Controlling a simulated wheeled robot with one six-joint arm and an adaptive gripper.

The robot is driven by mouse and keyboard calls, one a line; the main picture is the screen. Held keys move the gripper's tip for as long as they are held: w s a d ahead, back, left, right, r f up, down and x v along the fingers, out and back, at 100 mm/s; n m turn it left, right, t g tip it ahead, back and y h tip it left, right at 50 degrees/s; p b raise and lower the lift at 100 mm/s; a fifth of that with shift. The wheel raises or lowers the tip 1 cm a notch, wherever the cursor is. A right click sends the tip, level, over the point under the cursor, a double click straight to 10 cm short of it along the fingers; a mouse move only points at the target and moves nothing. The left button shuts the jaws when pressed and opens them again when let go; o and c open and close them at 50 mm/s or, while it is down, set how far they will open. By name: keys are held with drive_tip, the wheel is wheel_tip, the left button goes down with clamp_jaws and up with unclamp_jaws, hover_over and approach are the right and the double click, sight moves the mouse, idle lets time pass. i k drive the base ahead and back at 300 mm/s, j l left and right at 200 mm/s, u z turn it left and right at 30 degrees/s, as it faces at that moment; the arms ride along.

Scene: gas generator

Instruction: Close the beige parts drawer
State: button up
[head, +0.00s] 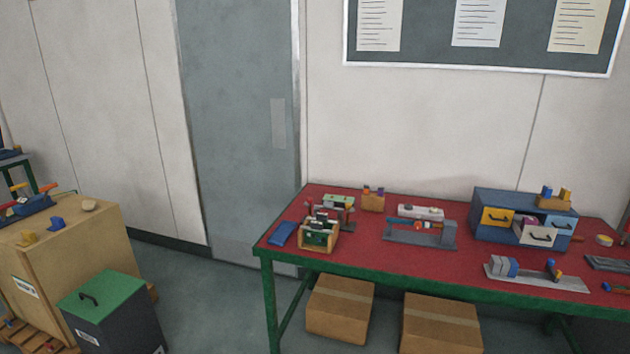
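The beige parts drawer (530,233) is in the lower right of a blue parts cabinet (486,236) on the red table. It has a dark handle on its pale front. The front stands out from the cabinet face, so the drawer is pulled partly open. Something purple shows behind the front's top edge, too small to make out. A yellow drawer (494,222) is up and to the left of it, and a blue drawer front (562,221) is at its upper right. My gripper does not show in the head view.
The red-topped table (362,259) has a green frame. A grey fixture (508,272) lies in front of the cabinet, and another fixture (408,235) stands to its left. Cardboard boxes (340,312) sit under the table. A green-lidded bin (105,297) stands left; floor between is clear.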

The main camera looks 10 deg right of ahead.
sight(538, 235)
drive_tip(key=i+l+z, duration=0.15)
drive_tip(key=l, duration=0.25)
drive_tip(key=i+l+z, duration=0.15)
drive_tip(key=l, duration=0.2)
drive_tip(key=i+l+z, duration=0.15)
drive_tip(key=l, duration=0.2)
